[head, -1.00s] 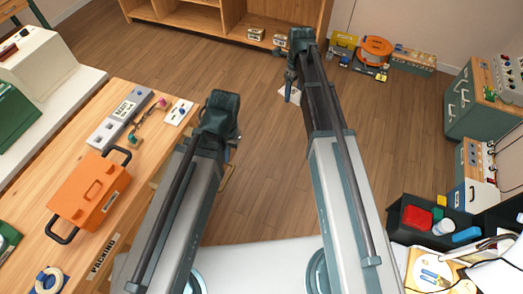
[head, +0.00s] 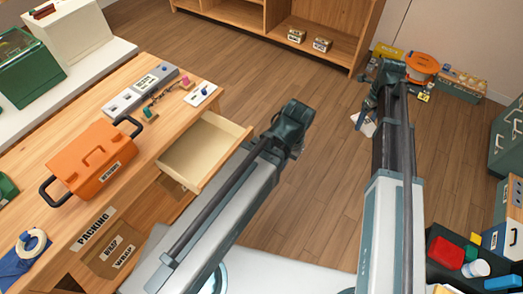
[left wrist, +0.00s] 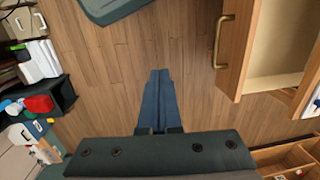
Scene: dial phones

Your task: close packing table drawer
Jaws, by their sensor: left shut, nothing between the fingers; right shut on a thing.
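The packing table (head: 130,210) is at the left of the head view. Its light wood drawer (head: 205,150) stands pulled open toward the right, and the part I can see into is empty. In the left wrist view the open drawer (left wrist: 278,50) is at the right, with a brass handle (left wrist: 221,42) on its front. My left gripper (head: 297,150) is shut and empty, to the right of the drawer and apart from it; its closed fingers show in the left wrist view (left wrist: 157,100). My right gripper (head: 363,112) is shut on a small white item (head: 368,128), partly hidden.
An orange toolbox (head: 95,158), a tape roll (head: 30,243) and small devices sit on the tabletop. A wooden shelf (head: 275,30) stands at the back. A black bin (head: 468,262) with coloured items is at the right. The wooden floor between is clear.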

